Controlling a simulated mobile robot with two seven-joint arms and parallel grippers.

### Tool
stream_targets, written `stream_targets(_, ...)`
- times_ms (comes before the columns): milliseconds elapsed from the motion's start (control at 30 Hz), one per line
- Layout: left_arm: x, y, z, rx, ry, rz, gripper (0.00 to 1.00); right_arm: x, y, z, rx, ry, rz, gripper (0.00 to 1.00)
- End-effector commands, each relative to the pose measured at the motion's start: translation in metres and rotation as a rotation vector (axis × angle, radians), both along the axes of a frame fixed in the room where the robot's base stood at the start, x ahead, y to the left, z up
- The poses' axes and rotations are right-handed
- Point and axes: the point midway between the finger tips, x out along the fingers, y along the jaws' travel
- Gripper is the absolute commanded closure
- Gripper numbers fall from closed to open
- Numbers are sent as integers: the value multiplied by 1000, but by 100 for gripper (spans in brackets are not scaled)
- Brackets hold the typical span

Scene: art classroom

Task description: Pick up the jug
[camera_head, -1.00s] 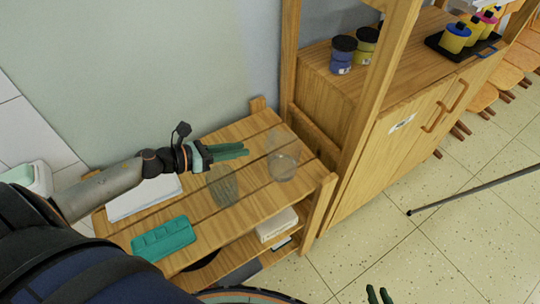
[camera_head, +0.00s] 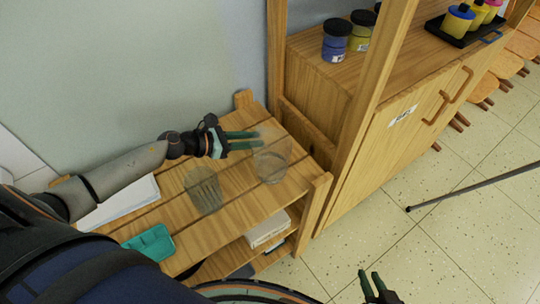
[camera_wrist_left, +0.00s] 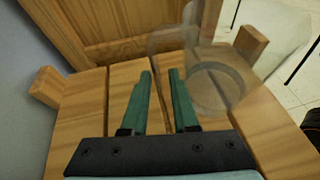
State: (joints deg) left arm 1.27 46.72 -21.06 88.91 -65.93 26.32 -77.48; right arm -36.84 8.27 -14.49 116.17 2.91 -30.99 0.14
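The jug (camera_head: 272,162) is clear and see-through. It stands upright at the right end of the slatted wooden shelf top. In the left wrist view the jug (camera_wrist_left: 218,88) is ahead and to the right of the fingers, and its faint handle shows just beyond the fingertips. My left gripper (camera_head: 257,140) is open, with its green fingers pointing right at the jug's upper part. In the left wrist view the gripper (camera_wrist_left: 159,72) has an empty gap between its fingers. Contact with the jug is not clear. My right gripper (camera_head: 370,274) is low in the head view, over the floor, open and empty.
A clear ribbed glass (camera_head: 204,191) stands left of the jug. A teal case (camera_head: 150,243) and white paper (camera_head: 120,205) lie further left. A wooden cabinet (camera_head: 375,150) with paint jars (camera_head: 336,40) stands close on the right. A wall is behind the shelf.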

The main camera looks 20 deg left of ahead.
Motion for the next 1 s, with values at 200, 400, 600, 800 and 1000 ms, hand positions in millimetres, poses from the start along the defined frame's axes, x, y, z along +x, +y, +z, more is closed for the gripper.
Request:
stream_targets(200, 12, -8, -5, -2, -1, 2, 73, 1, -1, -2, -3, 1, -1, 73)
stream_targets(400, 33, -24, -16, -4, -1, 2, 73, 3, -1, -2, -4, -3, -1, 73)
stream_targets(600, 41, -31, -20, -1, 0, 0, 73, 4, -2, -2, -4, -5, -1, 73)
stream_targets(800, 41, -31, -20, -1, 1, 0, 76, 5, -1, 0, -2, -10, -2, 73)
stream_targets(1000, 40, -31, -20, -1, 1, 0, 98, 6, -1, 2, -1, -14, -2, 73)
